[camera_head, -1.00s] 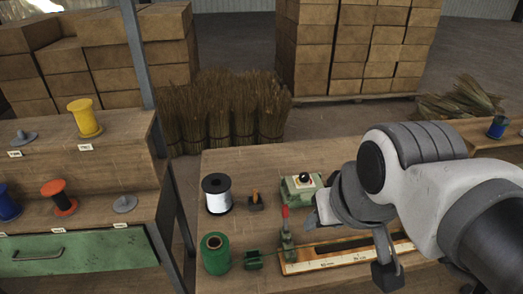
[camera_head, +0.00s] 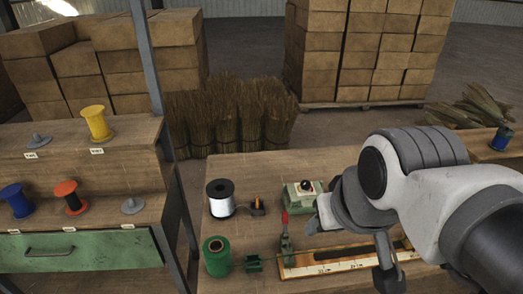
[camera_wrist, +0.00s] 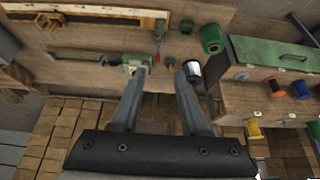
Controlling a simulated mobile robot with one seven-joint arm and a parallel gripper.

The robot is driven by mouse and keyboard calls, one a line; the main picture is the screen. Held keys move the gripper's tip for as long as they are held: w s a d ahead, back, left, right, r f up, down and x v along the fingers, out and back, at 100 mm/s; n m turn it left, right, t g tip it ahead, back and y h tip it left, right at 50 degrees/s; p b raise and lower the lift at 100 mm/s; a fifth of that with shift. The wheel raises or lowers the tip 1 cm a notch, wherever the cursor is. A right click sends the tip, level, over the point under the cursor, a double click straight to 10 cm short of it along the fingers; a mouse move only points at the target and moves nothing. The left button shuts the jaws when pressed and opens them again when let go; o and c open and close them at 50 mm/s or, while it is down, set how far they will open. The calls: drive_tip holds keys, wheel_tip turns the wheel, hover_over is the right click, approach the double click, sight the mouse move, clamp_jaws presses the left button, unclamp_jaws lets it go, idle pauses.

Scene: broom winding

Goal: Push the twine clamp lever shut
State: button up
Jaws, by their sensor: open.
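The twine clamp (camera_head: 286,246) is a green fitting at the left end of the wooden measuring board. Its red-tipped lever (camera_head: 285,218) stands upright. In the wrist view the red lever (camera_wrist: 158,56) shows beyond my fingertips, roughly between them in the picture. My gripper (camera_wrist: 160,75) is open with nothing between the fingers. In the head view my wrist is just right of the lever, and the gripper (camera_head: 314,224) is partly hidden by it. I see no clear contact with the lever.
Left of the clamp are a green spool (camera_head: 217,257), a white spool (camera_head: 220,198) and a small green block (camera_head: 253,263). A green box with a black knob (camera_head: 303,194) lies behind the lever. The measuring board (camera_head: 325,262) runs right, under my arm.

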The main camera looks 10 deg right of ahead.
drive_tip(key=shift+f, duration=0.1)
drive_tip(key=shift+c, duration=0.3)
drive_tip(key=shift+w, duration=0.2)
drive_tip(key=c, duration=0.5)
drive_tip(key=shift+g, duration=0.8)
drive_tip(key=w, duration=0.6)
drive_tip(key=w+r, duration=0.1)
drive_tip(key=w, duration=0.2)
drive_tip(key=shift+d, duration=0.1)
clamp_jaws()
drive_tip(key=w+f+g, duration=0.4)
drive_tip(key=w+f, duration=1.4)
drive_tip(key=w, duration=0.5)
drive_tip(key=shift+w+f, duration=0.2)
drive_tip(key=shift+f, duration=0.15)
